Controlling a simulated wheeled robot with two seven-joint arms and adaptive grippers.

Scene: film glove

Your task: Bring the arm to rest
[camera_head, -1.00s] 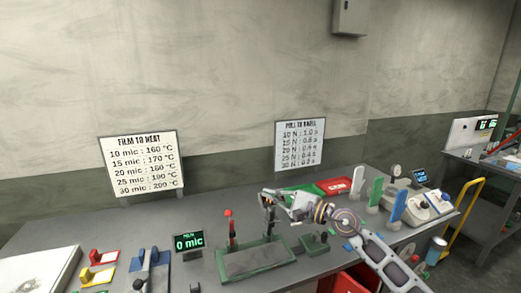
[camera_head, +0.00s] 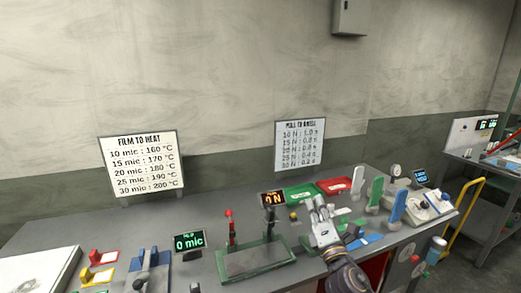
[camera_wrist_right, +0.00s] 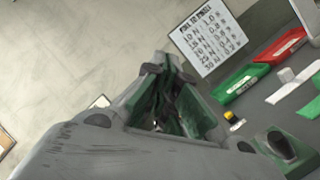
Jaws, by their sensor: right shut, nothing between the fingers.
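My right arm reaches in from the bottom right in the head view. My right gripper (camera_head: 317,204) is shut and empty, held over the bench right of the green-framed device (camera_head: 256,259) with red-topped and dark posts. My left gripper is not in view.
The grey bench (camera_head: 205,220) holds a "0 mic" display (camera_head: 189,241), an orange "0 N" display (camera_head: 272,198), a green tray (camera_head: 300,192) and a red tray (camera_head: 335,185). Blue and green upright pieces (camera_head: 398,206) stand at the right.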

